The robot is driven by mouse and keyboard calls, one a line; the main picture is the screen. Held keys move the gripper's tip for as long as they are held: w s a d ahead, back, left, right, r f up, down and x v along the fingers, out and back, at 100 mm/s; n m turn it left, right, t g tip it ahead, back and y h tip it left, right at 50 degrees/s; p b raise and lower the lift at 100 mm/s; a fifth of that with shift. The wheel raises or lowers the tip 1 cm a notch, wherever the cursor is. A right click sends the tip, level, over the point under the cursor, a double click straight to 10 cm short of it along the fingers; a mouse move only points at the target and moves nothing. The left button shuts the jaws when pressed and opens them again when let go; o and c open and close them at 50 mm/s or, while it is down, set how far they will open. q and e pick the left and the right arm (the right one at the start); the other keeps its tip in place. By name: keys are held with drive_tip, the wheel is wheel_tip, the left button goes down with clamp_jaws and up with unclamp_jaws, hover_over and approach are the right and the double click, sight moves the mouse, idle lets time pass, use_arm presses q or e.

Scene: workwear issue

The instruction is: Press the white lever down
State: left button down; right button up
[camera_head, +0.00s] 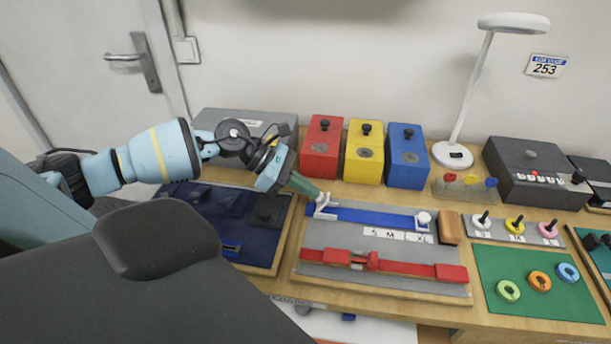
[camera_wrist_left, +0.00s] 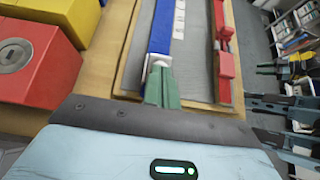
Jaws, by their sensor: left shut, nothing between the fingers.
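A small white lever-like piece (camera_head: 324,204) stands at the left end of the blue strap (camera_head: 365,216) on the grey board. It also shows in the left wrist view (camera_wrist_left: 159,61), just beyond my fingertips. My left gripper (camera_head: 313,193) is shut and empty, with its green fingers pointing down at this piece. In the left wrist view the fingers (camera_wrist_left: 162,80) overlap its near edge; I cannot tell whether they touch it. A white knob (camera_head: 424,218) sits at the strap's right end. My right gripper is not in view.
A red strap with a buckle (camera_head: 372,261) lies along the board's front. Red (camera_head: 321,148), yellow (camera_head: 364,153) and blue (camera_head: 406,158) boxes stand behind. A panel at right has a white-based toggle (camera_head: 481,222) beside yellow and pink ones. A lamp (camera_head: 452,153) stands at the back.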

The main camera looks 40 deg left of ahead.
sight(325, 197)
use_arm(q)
drive_tip(key=shift+w+d+r+g+y, duration=0.3)
drive_tip(key=shift+d+r+g+y, duration=0.15)
drive_tip(key=shift+y, duration=0.35)
drive_tip(key=shift+w+d+g+y, duration=0.35)
drive_tip(key=shift+d+g+y, duration=0.15)
drive_tip(key=shift+y, duration=0.2)
drive_tip(key=shift+w+d+g+y+p, duration=0.35)
drive_tip(key=shift+d+g+y, duration=0.3)
drive_tip(key=shift+y, duration=0.55)
drive_tip(key=shift+w+d+f, duration=0.1)
drive_tip(key=shift+d+f, duration=0.05)
drive_tip(key=shift+f, duration=0.05)
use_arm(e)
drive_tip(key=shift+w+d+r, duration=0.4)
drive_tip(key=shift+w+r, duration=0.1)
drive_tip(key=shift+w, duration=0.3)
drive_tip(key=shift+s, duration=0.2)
use_arm(q)
drive_tip(key=shift+r, duration=0.15)
